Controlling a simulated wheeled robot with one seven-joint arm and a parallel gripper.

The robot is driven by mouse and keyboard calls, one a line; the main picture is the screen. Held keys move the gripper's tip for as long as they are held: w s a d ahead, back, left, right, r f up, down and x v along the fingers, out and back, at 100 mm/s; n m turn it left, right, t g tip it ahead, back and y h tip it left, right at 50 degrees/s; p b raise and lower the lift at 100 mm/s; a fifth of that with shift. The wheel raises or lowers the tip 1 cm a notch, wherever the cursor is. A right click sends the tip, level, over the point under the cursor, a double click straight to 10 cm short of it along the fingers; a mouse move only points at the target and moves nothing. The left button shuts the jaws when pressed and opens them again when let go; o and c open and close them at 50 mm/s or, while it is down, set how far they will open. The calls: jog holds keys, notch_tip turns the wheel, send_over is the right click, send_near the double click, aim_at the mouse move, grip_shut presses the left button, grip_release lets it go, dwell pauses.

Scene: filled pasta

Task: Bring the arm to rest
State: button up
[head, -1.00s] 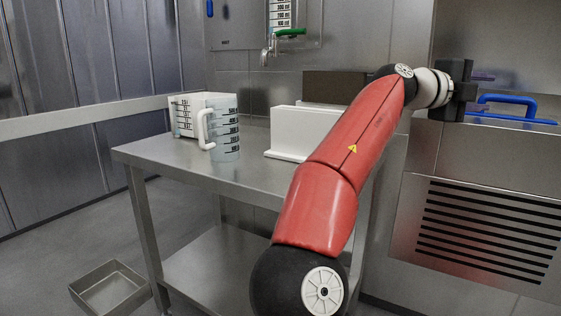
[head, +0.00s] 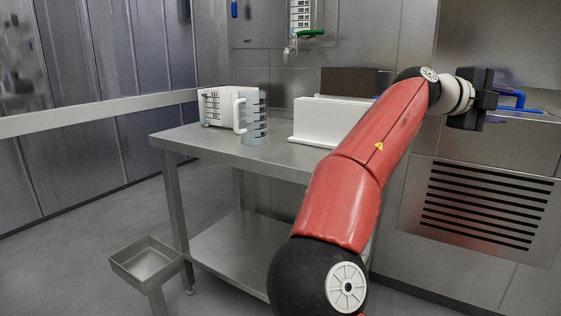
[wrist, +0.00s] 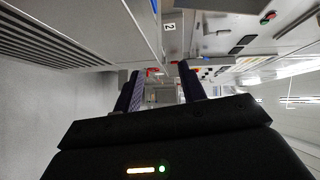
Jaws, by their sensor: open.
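My gripper (wrist: 160,88) shows in the wrist view with its two dark fingers apart and nothing between them. In the head view my red arm reaches up and to the right across the picture. Its dark gripper end (head: 483,98) is at the upper right, in front of a steel unit with a vented panel. The fingertips are hard to make out in the head view. The gripper appears to touch nothing, though its exact gap to the unit cannot be told.
A steel table (head: 185,145) holds a clear measuring jug (head: 254,122), a white container (head: 217,106) and a white box (head: 325,120). A steel tray (head: 147,262) stands low at the left. A blue handle (head: 515,97) lies behind my gripper. The vented panel (head: 485,205) is below it. Floor at left is open.

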jog(key=s+d+f+n+y, duration=0.2)
jog(key=d+f+y, duration=0.15)
jog(key=f, duration=0.35)
jog(key=s+d+f+n+y, duration=0.15)
jog(key=d+f, duration=0.25)
jog(key=f, duration=0.4)
jog(key=s+a+f+n+y, duration=0.2)
jog(key=a+f+n+y, duration=0.15)
jog(key=f, duration=0.25)
jog(key=s+a+f+n+y, duration=0.1)
jog(key=a+f+n+y, duration=0.2)
jog(key=f, duration=0.4)
jog(key=s+a+f+n+t+y, duration=0.1)
jog(key=s+a+f+n+y, duration=0.1)
jog(key=s+a+n, duration=0.6)
jog(key=s+a+f+n+y, duration=0.1)
jog(key=s+a+f+n, duration=0.2)
jog(key=s+a+n, duration=0.55)
jog(key=s+a+f+n+t+y, duration=0.1)
jog(key=s+a+f+n+y, duration=0.15)
jog(key=a+n, duration=0.6)
notch_tip(320, 180, up, 14)
jog(key=a+m+p, duration=0.2)
jog(key=p, duration=1.1)
jog(key=shift+a+m+h, duration=0.3)
jog(key=shift+a+h, duration=0.05)
jog(key=shift+h, duration=0.05)
